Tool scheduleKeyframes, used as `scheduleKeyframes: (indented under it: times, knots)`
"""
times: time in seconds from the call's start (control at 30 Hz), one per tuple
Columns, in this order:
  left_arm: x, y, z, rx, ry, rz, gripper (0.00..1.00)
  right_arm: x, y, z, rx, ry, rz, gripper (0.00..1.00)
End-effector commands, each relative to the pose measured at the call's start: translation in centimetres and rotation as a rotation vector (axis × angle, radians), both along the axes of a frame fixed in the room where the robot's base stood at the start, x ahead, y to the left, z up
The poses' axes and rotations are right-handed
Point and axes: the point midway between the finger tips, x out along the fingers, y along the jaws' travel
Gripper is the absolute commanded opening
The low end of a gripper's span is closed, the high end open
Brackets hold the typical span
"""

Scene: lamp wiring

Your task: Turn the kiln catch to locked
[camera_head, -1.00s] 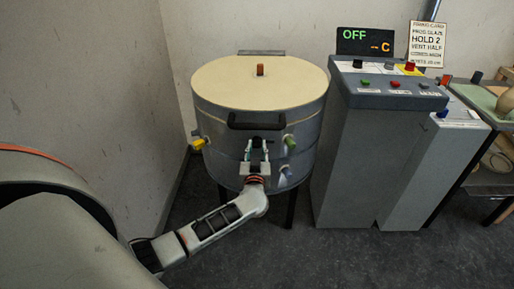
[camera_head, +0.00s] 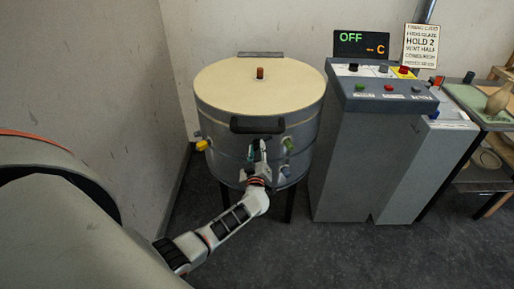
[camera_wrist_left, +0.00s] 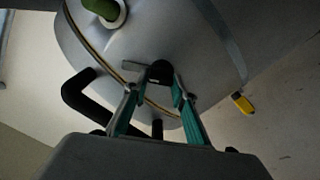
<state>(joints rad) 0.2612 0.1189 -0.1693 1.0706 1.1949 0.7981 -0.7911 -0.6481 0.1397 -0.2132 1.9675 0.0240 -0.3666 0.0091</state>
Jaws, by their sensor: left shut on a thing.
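The kiln (camera_head: 220,120) is a grey drum with a cream lid and a black lid handle (camera_head: 257,125) at its front. In the left wrist view, the catch (camera_wrist_left: 160,72) is a dark knob with a flat metal piece beside it, near the lid seam. My left gripper (camera_head: 257,151) is at the kiln front, just below the handle. Its teal-padded fingers (camera_wrist_left: 156,88) are shut on the catch, one on each side. The fingers largely hide the catch in the head view. My right gripper is not in view.
A yellow plug (camera_head: 202,145) sticks out at the kiln's left, and green and blue ones at its right. A grey control cabinet (camera_head: 355,150) stands to the right, its display (camera_head: 361,44) reading OFF. A wall is close on the left.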

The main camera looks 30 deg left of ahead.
Motion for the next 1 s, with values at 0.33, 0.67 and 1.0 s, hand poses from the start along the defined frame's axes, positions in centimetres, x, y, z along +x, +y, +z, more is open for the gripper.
scheduleKeyframes:
  times: [0.33,0.67,1.0]
  knots:
    - [-0.1,0.0,-0.3,-0.285,-0.171,0.001,0.04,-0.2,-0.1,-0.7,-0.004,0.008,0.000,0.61]
    - [-0.2,0.2,-0.5,-0.546,-0.331,0.001,0.04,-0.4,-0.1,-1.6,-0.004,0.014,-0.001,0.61]
    - [-0.2,0.2,-0.6,-0.759,-0.461,0.002,0.04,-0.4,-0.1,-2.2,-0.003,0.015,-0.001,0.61]
